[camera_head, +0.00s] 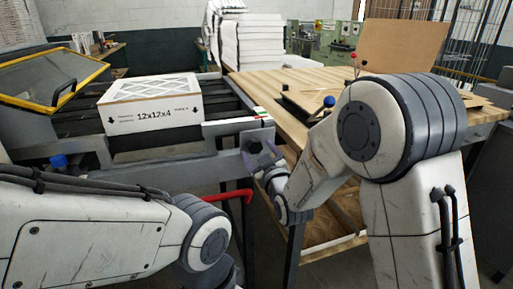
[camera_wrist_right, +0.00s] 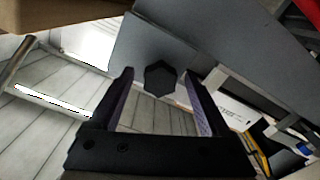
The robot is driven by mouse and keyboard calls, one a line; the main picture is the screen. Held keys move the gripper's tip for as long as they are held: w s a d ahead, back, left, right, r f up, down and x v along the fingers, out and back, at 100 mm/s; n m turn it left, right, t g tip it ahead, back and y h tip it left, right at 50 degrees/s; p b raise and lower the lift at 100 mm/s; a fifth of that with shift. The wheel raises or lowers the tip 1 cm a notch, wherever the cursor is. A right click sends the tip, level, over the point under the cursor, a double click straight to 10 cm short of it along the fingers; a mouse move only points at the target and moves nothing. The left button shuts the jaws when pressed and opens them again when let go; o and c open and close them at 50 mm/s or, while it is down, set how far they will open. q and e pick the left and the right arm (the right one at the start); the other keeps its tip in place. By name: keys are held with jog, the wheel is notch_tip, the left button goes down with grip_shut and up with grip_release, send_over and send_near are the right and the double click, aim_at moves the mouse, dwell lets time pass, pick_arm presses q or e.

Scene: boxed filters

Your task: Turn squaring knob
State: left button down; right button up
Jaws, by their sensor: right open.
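The squaring knob shows in the right wrist view as a dark, six-sided knob (camera_wrist_right: 160,78) on a flat grey plate (camera_wrist_right: 185,55). My right gripper (camera_wrist_right: 158,74) is open there, with one finger on each side of the knob. Clear gaps show between the knob and both fingers in this view; I cannot tell how deep the knob sits between them. In the head view my right gripper (camera_head: 263,158) is at the grey front rail (camera_head: 225,162) of the machine, and the knob is mostly hidden there. My left arm comes in at lower left, but its gripper is out of view.
A boxed filter (camera_head: 152,112) marked 12x12x4 lies on the machine. A red bar (camera_head: 236,195) sticks out below the rail, close to my right gripper. A wooden table (camera_head: 290,82) stands to the right. A yellow-edged panel (camera_head: 50,80) and a blue knob (camera_head: 59,161) are at left.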

jog(key=shift+x, duration=0.9)
